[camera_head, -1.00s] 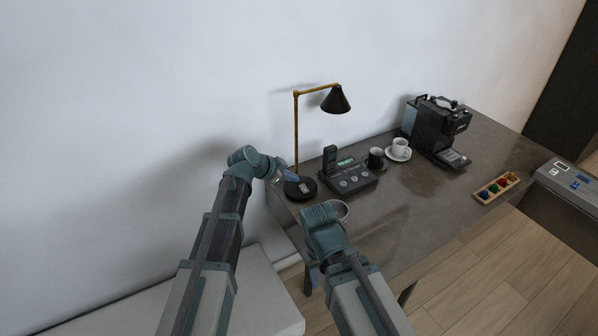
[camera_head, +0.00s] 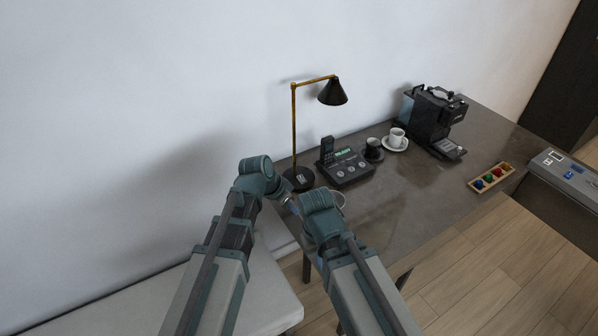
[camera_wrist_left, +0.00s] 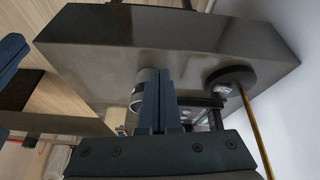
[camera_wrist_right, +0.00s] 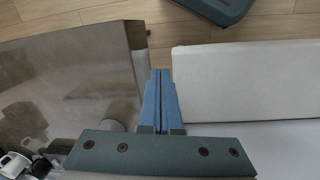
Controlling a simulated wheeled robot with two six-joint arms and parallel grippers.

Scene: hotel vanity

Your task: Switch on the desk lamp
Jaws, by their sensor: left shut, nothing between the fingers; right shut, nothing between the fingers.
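The desk lamp (camera_head: 294,130) has a brass stem, a black cone shade (camera_head: 332,92) and a round black base (camera_head: 296,184) at the table's left end. A small pale switch shows on the base. No glow is visible from the shade. In the left wrist view the base (camera_wrist_left: 232,77) is right of my left gripper (camera_wrist_left: 158,95), which is shut and empty. In the head view that gripper is just in front of the base, apart from it. My right gripper (camera_wrist_right: 158,95) is shut and empty near the table edge; its fingers are mostly hidden in the head view.
A desk phone (camera_head: 345,168) stands right of the lamp, then a dark cup (camera_head: 374,149), a white cup (camera_head: 397,136) and a coffee machine (camera_head: 432,120). A metal cup (camera_head: 341,198) is partly hidden behind my right wrist.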

